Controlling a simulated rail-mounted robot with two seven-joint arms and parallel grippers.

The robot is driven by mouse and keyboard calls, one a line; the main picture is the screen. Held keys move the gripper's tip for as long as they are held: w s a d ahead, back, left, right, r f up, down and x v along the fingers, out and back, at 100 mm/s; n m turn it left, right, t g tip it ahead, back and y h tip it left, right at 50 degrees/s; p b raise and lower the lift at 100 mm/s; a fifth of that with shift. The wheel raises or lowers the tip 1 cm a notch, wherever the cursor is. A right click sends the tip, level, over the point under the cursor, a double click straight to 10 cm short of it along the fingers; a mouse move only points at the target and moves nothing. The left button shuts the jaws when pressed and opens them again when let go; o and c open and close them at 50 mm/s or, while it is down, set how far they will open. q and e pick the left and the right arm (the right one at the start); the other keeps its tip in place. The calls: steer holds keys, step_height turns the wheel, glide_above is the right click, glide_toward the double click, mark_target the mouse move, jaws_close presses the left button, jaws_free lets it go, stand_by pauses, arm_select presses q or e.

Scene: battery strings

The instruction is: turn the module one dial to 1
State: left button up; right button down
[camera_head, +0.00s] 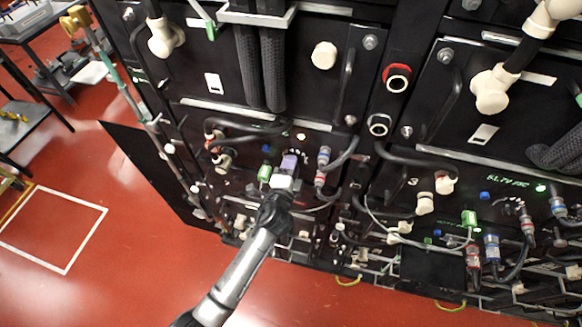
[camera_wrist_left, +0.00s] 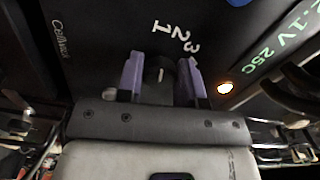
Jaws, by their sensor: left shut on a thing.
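The module one dial (camera_wrist_left: 160,70) is a small dark knob on a black panel, with a short pale mark on it. The numbers 1, 2 and 3 (camera_wrist_left: 177,34) are printed in an arc beyond it in the left wrist view. The mark looks roughly in line with the 1. My left gripper (camera_wrist_left: 162,80) has its two purple fingers on either side of the dial, shut on it. In the head view, the left gripper (camera_head: 287,166) reaches up to the lower module panel and its hand hides the dial. My right gripper is not in view.
A lit lamp (camera_wrist_left: 225,87) sits right of the fingers. Thick black cables loop across the panels. The red floor at the left is largely open.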

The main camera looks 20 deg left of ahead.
arm_select(q)
steer(key=shift+n, duration=0.3)
stand_by(0.4)
steer(key=o, duration=0.9)
steer(key=s, duration=0.4)
steer(key=s+d, duration=0.1)
steer(key=s, duration=0.8)
steer(key=shift+s+d+b, duration=0.25)
steer(key=shift+s+b, duration=0.15)
